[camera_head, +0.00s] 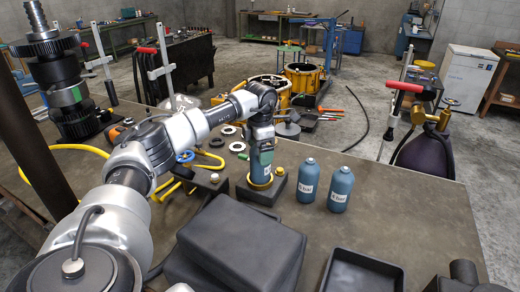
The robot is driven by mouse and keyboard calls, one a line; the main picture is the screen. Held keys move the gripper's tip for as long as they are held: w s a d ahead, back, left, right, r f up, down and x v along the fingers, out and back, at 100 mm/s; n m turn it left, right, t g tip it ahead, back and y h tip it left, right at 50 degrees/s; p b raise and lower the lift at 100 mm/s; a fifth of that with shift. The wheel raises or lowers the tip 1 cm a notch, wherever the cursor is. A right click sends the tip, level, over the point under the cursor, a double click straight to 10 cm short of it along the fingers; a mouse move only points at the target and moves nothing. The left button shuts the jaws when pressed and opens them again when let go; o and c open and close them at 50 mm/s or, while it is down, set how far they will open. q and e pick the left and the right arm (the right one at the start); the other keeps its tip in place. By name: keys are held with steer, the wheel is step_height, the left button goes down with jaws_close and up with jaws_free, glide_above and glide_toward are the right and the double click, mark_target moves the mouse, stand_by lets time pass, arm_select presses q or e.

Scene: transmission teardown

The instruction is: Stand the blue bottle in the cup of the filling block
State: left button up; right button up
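A blue bottle (262,164) stands upright at the filling block (257,195), a dark square block. The block's yellow cup ring (261,184) shows around the bottle's foot; whether it is fully seated I cannot tell. My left gripper (262,147) points straight down over this bottle and covers its top. Its fingertips are not clear, so I cannot see whether they grip. Two more blue bottles with white labels stand upright on the table to the right, a nearer one (341,190) and another (307,181). My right gripper is not in view.
A dark padded case (240,245) lies in front of the block, and a black tray (362,272) at the front. Rings, a yellow-handled tool (175,185) and a small block (212,183) lie to the left. The table right of the bottles is clear.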

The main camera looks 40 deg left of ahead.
arm_select(q)
steer(key=shift+r, duration=0.35)
step_height(320, 180, up, 11)
steer(key=b, duration=0.3)
steer(key=shift+f, duration=0.2)
steer(key=shift+r, duration=0.45)
